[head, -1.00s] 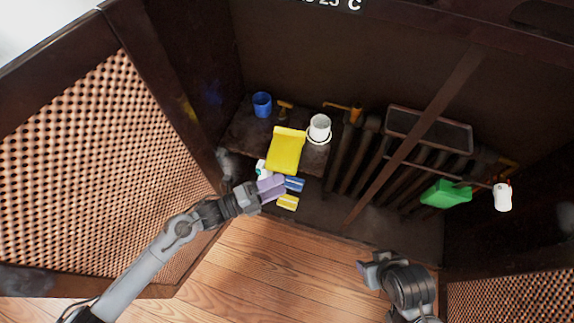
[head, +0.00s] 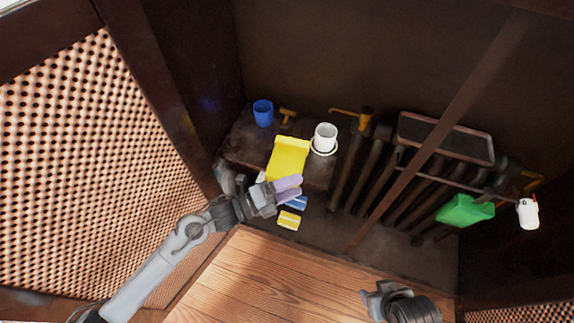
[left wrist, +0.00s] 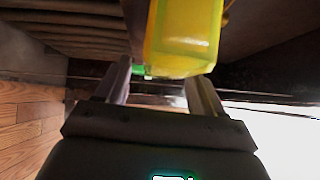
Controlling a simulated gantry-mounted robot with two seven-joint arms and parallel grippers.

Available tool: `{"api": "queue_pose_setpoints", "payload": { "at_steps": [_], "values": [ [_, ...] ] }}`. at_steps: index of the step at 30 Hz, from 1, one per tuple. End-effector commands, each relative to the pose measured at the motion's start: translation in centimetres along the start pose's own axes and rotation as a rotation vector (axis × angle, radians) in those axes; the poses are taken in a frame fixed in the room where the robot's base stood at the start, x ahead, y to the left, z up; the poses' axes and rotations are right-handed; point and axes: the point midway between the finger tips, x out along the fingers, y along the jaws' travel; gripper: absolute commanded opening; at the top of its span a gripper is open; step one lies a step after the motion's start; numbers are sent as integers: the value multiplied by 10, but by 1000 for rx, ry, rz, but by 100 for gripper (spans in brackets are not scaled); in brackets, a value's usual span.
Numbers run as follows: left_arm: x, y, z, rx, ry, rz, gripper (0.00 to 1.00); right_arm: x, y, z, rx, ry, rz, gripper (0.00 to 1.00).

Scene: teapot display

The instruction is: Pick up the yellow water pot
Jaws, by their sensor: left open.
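The yellow water pot (head: 288,158) sits on a low dark ledge inside the cabinet in the head view. In the left wrist view its yellow body (left wrist: 182,35) fills the top middle, just beyond and between the fingertips. My left gripper (head: 288,189) is open and empty, close to the pot's near side in the head view. Its two fingers flank the gap in the left wrist view (left wrist: 165,75). Whether they touch the pot I cannot tell. My right gripper (head: 373,297) is at the bottom of the head view, far from the pot, its jaws unclear.
A blue cup (head: 263,113) and a white cup (head: 325,137) stand on the ledge behind the pot. Blue (head: 296,203) and yellow (head: 289,220) pieces lie below my left fingers. A green object (head: 465,210) and dark upright bars are right. A perforated door (head: 80,160) flanks the left.

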Motion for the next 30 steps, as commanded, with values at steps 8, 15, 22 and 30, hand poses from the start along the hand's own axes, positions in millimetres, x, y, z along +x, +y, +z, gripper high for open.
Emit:
{"api": "queue_pose_setpoints", "payload": {
  "at_steps": [8, 15, 22, 30],
  "values": [
    [0, 0, 0, 0, 0, 1, 60, 0, 0, 0, 0, 0, 0, 50],
    [0, 0, 0, 0, 0, 0, 24, 0, 0, 0, 1, -1, -1, 50],
    [0, -2, 0, 2, 0, -3, 0, 0, -1, 0, 4, 0, -3, 50],
    [1, -10, 1, 3, 0, -3, 0, -5, -1, -2, 6, -1, -5, 50]
  ]
}}
